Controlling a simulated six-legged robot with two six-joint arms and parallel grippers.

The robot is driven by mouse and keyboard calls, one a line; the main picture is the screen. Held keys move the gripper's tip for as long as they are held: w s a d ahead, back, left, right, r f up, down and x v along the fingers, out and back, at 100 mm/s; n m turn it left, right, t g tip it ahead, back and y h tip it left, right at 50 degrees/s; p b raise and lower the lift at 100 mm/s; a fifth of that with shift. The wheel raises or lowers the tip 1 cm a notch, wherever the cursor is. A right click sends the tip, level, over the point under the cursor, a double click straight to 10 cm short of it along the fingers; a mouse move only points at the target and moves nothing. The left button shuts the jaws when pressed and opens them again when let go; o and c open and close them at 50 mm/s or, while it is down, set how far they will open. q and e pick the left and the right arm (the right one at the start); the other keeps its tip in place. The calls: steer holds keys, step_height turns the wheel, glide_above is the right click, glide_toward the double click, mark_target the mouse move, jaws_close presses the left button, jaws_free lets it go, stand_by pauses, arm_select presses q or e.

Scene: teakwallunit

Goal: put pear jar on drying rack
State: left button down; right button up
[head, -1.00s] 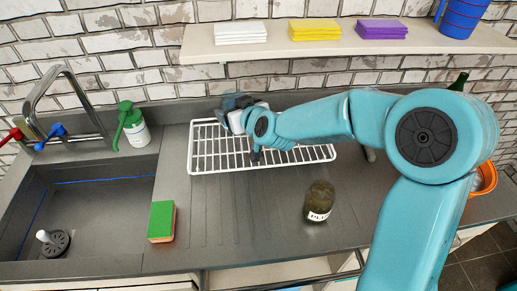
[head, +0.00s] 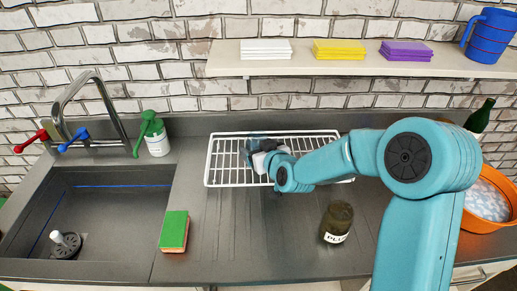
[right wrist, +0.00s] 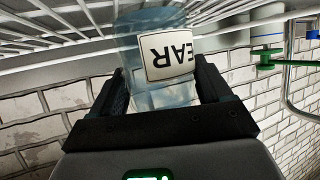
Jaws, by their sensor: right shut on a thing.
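My right gripper (head: 266,160) is shut on the pear jar (head: 256,145), a translucent bluish glass jar. In the right wrist view the jar (right wrist: 150,85) sits between the two dark fingers (right wrist: 165,92). Its white label shows "EAR" upside down in that view. The white wire drying rack (head: 226,168) lies on the counter under the gripper and jar. Rack wires (right wrist: 60,40) show close beside the jar in the wrist view. I cannot tell whether the jar touches the rack. My left gripper is not in view.
A dark jar labelled "PLU" (head: 337,220) stands in front of the rack. A green sponge (head: 174,230), soap bottle (head: 155,138) and sink (head: 95,215) are left. An orange bowl (head: 490,208) and green bottle (head: 480,118) are right. A shelf (head: 340,68) hangs above.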

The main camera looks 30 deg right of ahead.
steer(key=shift+s+d, duration=0.1)
steer(key=shift+s, duration=0.05)
steer(key=shift+f+b, duration=0.2)
steer(key=shift+b, duration=0.1)
steer(key=o, duration=1.1)
steer(key=shift+w+f, duration=0.1)
steer(key=shift+w, duration=0.15)
steer(key=shift+s+r, duration=0.2)
steer(key=shift+r, duration=0.1)
steer(key=shift+r+p, duration=0.35)
steer(key=shift+p, duration=0.3)
steer(key=v, duration=0.1)
steer(key=b+v, duration=0.1)
steer(key=v, duration=0.1)
steer(key=shift+d+f, duration=0.1)
steer(key=shift+f, duration=0.25)
steer(key=v, duration=0.9)
steer(key=shift+b, duration=0.35)
